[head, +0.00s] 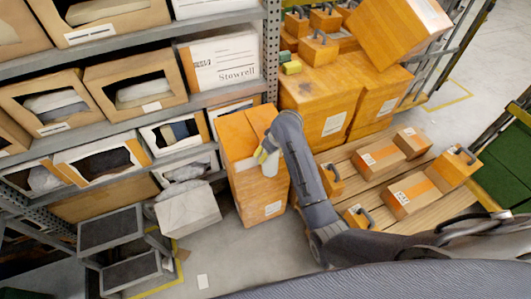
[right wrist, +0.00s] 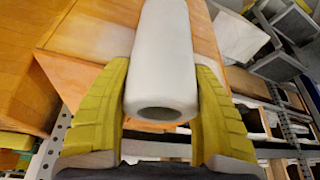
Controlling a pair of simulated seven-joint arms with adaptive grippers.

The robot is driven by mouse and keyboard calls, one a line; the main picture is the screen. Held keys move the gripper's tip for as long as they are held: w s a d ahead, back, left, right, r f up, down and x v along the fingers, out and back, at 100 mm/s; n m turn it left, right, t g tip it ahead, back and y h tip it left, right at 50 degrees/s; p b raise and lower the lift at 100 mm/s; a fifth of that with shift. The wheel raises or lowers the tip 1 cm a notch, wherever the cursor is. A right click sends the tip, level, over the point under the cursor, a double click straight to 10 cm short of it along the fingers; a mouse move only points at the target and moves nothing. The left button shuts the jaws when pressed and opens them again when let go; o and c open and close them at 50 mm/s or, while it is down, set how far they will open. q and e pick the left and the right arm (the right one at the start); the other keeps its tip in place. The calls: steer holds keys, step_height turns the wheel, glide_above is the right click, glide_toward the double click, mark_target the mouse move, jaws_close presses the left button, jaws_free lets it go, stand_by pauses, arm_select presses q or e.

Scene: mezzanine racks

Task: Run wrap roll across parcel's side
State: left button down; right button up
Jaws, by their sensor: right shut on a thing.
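The wrap roll (head: 270,166) is a white cylinder with a hollow core. My right gripper (head: 264,154) has its yellow fingers on both sides of the roll and is shut on it. The right wrist view shows the roll (right wrist: 165,50) between the fingers of the gripper (right wrist: 163,75), its open end towards the camera. The parcel (head: 243,180) is a tall orange box standing on the floor by the rack. The roll is in front of the parcel's side; I cannot tell if they touch. Orange surface of the parcel (right wrist: 95,30) shows behind the roll. My left gripper is not in view.
A metal rack (head: 215,17) with open cardboard bins stands at the left. A grey step stool (head: 115,228) and a pale box (head: 187,210) are left of the parcel. Orange boxes (head: 323,95) are stacked behind. A wooden pallet (head: 385,190) with small parcels lies at the right.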

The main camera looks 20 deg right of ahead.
steer(key=shift+w+d, duration=0.25)
steer(key=shift+d, duration=0.85)
steer(key=shift+d, duration=0.1)
steer(key=shift+w+d+r, duration=0.1)
steer(key=shift+w+d, duration=0.1)
steer(key=shift+d, duration=0.35)
steer(key=shift+w+d+r, duration=0.1)
steer(key=shift+w+d, duration=0.05)
steer(key=shift+d, duration=0.4)
steer(key=shift+w+d, duration=0.1)
steer(key=shift+d, duration=0.2)
steer(key=shift+c, duration=0.7)
steer(key=shift+d, duration=0.1)
steer(key=shift+w+d, duration=0.1)
steer(key=shift+d, duration=1.3)
steer(key=shift+d+f, duration=0.1)
steer(key=d, duration=0.2)
steer(key=shift+d, duration=0.3)
